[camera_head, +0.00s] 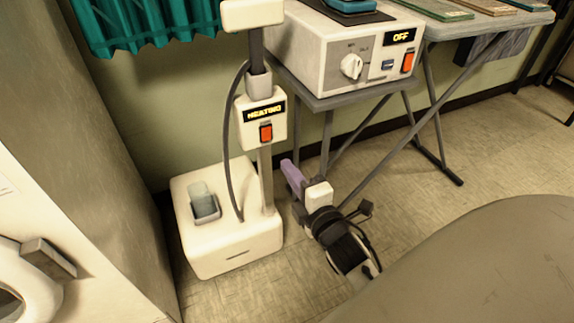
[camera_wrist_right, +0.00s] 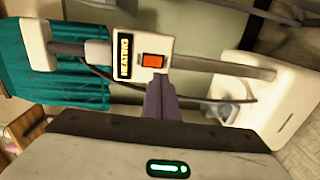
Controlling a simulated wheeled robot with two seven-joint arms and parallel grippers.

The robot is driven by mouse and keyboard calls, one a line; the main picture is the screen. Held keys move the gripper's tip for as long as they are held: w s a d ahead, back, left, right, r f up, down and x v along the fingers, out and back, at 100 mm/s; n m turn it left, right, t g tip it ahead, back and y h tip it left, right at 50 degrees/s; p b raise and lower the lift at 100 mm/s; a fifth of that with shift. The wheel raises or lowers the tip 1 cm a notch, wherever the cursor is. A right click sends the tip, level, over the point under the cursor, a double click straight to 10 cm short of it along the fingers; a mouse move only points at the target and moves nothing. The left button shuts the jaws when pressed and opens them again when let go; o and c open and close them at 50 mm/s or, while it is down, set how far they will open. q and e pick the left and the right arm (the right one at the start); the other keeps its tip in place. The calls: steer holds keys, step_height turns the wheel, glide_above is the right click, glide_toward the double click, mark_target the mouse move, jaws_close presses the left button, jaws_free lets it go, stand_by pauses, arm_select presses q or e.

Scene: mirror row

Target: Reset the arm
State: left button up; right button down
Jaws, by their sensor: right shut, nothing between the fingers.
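My right gripper (camera_head: 290,176) shows in the head view with its purple-grey fingers together, in front of and to the right of the steamer pole. Its arm comes up from the lower right. In the right wrist view the shut fingers (camera_wrist_right: 160,100) hold nothing and point at the steamer's control box (camera_wrist_right: 141,54). I cannot tell whether they touch it. The box (camera_head: 262,122) has a red switch (camera_head: 266,132) and a display reading HEATING. My left gripper is not in view.
The steamer's white base (camera_head: 235,250) stands on the floor with a water tank (camera_head: 204,205). A white unit (camera_head: 340,60) reading OFF sits on a grey board (camera_head: 345,97) with folding legs. A teal cloth (camera_head: 140,25) hangs behind. Open floor (camera_head: 480,150) lies right.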

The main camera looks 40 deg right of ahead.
stand_by(0.4)
